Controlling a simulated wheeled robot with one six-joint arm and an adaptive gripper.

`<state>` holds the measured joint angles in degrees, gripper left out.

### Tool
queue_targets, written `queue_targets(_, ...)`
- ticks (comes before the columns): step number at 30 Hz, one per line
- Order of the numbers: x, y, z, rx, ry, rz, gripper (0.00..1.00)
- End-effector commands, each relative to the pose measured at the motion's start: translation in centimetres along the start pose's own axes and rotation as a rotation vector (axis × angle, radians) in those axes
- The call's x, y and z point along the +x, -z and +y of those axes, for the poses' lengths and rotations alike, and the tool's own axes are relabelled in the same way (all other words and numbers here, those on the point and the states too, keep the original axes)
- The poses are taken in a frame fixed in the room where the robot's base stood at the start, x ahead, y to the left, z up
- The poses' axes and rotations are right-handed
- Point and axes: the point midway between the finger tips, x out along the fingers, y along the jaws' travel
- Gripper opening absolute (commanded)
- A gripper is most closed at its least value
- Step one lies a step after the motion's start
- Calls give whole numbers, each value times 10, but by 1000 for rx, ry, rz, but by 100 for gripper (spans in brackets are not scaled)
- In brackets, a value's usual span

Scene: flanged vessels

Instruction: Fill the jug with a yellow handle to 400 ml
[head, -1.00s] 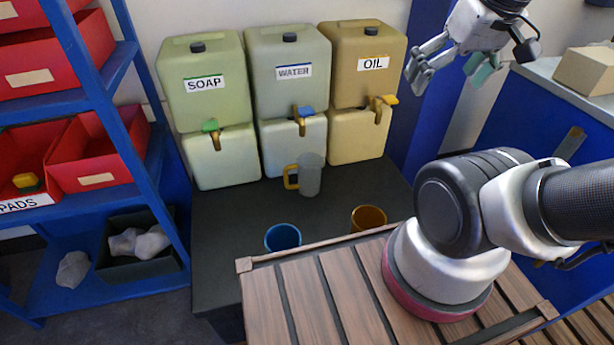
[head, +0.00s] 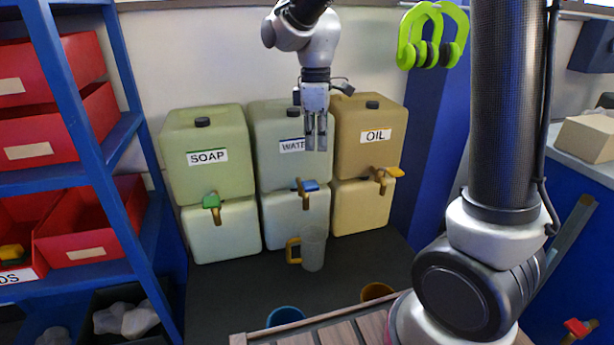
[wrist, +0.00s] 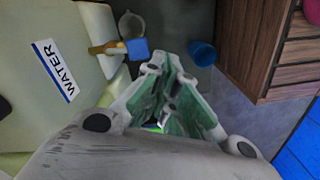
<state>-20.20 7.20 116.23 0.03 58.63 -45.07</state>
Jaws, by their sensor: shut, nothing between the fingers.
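The jug with a yellow handle (head: 314,250) stands upright on the dark bench top in front of the water container (head: 289,150). Its clear body looks empty, though I cannot be sure. The water tap with a blue lever (head: 307,188) is above and slightly behind the jug. In the wrist view the blue lever (wrist: 137,49) shows close by, with part of the jug (wrist: 131,24) beyond it. My gripper (head: 316,146) points down in front of the WATER label, above the blue lever. Its fingers are together and empty.
The soap container (head: 207,130) with a green tap is on the left, the oil container (head: 371,112) with an orange tap on the right. A blue cup (head: 285,317) and an orange cup (head: 376,291) stand near the bench's front. A blue shelf with red bins (head: 95,218) stands left.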

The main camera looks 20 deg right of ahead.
Motion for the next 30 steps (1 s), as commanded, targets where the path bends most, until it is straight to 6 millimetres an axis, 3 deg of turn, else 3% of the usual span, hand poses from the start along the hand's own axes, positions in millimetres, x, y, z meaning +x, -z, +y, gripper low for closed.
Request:
queue_targets(3, -15, 12, 14, -193, -28, 23, 0)
queue_targets(9, -18, 12, 14, -394, -30, 19, 0)
queue_targets(23, -17, 12, 14, -433, -30, 19, 0)
queue_targets(30, 12, 12, 14, -432, -27, 17, 0)
